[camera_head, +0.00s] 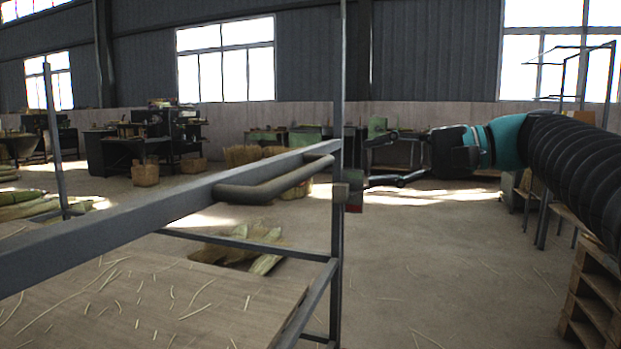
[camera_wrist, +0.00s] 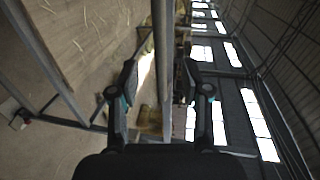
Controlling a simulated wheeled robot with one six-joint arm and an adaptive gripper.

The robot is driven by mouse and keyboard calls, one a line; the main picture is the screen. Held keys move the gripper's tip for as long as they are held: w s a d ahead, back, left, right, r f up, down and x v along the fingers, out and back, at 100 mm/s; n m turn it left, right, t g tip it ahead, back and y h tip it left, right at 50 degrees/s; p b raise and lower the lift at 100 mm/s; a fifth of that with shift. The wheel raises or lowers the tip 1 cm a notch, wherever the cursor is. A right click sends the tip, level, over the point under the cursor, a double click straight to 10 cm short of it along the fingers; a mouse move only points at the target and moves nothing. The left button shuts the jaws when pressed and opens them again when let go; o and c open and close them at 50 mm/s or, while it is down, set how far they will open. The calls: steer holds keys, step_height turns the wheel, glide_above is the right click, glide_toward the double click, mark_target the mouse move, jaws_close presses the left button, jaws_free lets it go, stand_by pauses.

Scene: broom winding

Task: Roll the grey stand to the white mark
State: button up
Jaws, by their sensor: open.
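The grey stand is a metal frame with a long top rail (camera_head: 130,222), a tall post (camera_head: 338,100) and a rounded handle (camera_head: 275,186) on the rail's side. It fills the left and middle of the head view. My gripper (camera_head: 366,162) is open just right of the post, one finger above the other, pointing toward the post. In the wrist view a grey bar (camera_wrist: 160,45) of the stand runs up the picture between the open fingers; I cannot tell whether it lies inside the jaws. I cannot make out the white mark; bright floor patches look like sunlight.
A board with scattered straws (camera_head: 150,300) lies inside the stand's frame. Wooden pallets (camera_head: 592,305) stand at the right edge. Dark workbenches (camera_head: 130,150) and straw bundles (camera_head: 245,155) line the back. The floor (camera_head: 450,260) right of the post is mostly clear.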

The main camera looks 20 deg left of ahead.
mark_target(312, 172)
steer(key=x, duration=1.3)
steer(key=shift+b, duration=0.35)
steer(key=shift+d, duration=0.1)
jaws_close()
